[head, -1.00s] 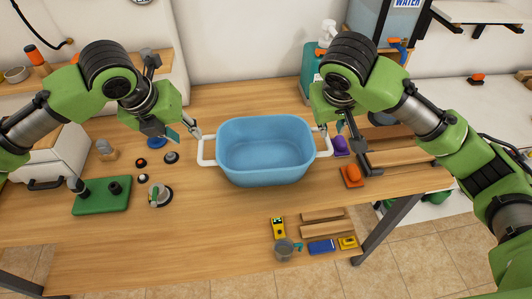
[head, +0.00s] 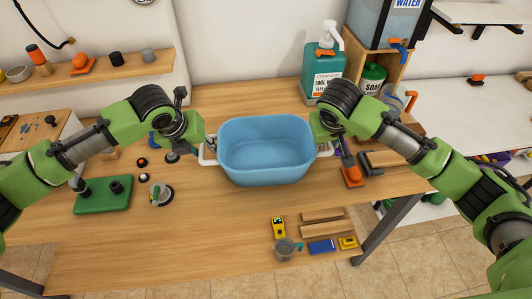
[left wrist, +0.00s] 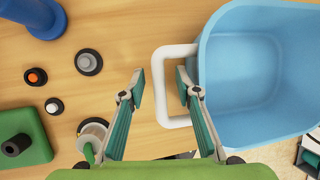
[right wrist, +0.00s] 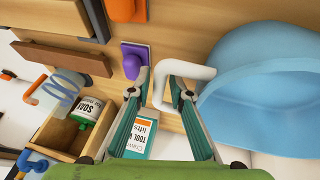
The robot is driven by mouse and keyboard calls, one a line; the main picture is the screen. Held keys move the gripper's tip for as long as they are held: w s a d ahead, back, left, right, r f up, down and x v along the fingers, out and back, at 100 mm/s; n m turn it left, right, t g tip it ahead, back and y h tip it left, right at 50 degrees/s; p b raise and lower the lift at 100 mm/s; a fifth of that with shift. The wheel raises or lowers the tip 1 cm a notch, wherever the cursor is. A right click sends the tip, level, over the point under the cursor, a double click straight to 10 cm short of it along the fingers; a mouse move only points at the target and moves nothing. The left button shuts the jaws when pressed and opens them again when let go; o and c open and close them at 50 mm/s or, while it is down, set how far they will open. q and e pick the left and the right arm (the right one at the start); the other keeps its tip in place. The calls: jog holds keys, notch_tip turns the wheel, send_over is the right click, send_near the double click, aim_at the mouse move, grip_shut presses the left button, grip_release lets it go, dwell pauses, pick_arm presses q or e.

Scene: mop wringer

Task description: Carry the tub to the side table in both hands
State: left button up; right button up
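The light blue tub (head: 266,150) stands empty and upright on the wooden workbench (head: 230,225), with a white handle at each end. My left gripper (head: 206,146) is at the tub's left handle. In the left wrist view, its open fingers (left wrist: 161,90) have the handle's outer bar (left wrist: 159,85) between them, with gaps visible. My right gripper (head: 326,146) is at the right handle. In the right wrist view, its open fingers (right wrist: 160,82) lie on either side of the white handle (right wrist: 190,69). Which surface is the side table is not clear.
A teal soap bottle (head: 323,72) and a water tank (head: 383,25) stand behind the right arm. A white surface (head: 465,95) is at the right. A green block (head: 103,196) and several small knobs are left of the tub. The bench's front left is clear.

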pick_arm(q)
jog(key=c, duration=0.4)
pick_arm(e)
jog(key=c, duration=0.4)
pick_arm(q)
grip_shut()
pick_arm(e)
grip_shut()
pick_arm(q)
jog(key=shift+r, duration=0.1)
pick_arm(e)
jog(key=shift+r, duration=0.1)
